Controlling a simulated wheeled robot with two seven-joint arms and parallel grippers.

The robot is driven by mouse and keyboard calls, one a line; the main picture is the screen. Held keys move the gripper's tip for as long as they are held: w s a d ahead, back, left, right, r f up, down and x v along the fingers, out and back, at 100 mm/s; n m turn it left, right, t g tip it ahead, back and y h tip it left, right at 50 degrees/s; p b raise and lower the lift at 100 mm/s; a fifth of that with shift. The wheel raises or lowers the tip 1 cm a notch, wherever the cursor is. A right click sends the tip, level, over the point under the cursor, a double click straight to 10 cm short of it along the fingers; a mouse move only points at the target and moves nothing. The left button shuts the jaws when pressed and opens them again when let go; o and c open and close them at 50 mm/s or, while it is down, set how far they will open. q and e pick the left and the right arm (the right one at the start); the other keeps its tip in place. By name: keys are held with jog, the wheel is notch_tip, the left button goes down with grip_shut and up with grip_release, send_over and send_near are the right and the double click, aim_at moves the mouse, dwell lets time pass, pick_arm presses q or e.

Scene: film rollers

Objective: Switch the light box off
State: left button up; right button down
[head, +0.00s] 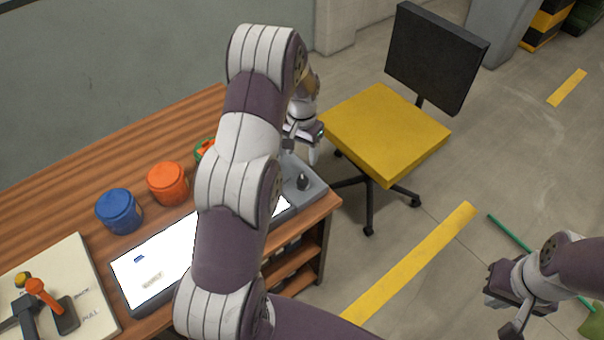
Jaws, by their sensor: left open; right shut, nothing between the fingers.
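The light box (143,283) lies on the wooden desk, its white panel bright, with small items on it. My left arm hides its middle; a lit piece shows again at its right end (281,207). Beside that end, at the desk's right corner, is a grey housing (314,192) with a small dark knob or lever (303,182). My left gripper (303,156) is open just above and behind the housing, apart from the knob as far as I can tell. My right gripper (505,318) is shut and empty over the floor at the lower right.
Blue (119,211) and orange (167,183) jars stand behind the light box, with a green-and-orange item partly hidden by my arm. A pale board (88,272) with levers is at left. A yellow chair (385,133) stands close to the desk's right end.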

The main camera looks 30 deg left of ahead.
aim_at(303, 179)
pick_arm(q)
notch_tip(303, 179, down, 11)
jog(key=shift+d+f+p, duration=0.1)
jog(key=shift+p, duration=0.85)
jog(key=c, duration=1)
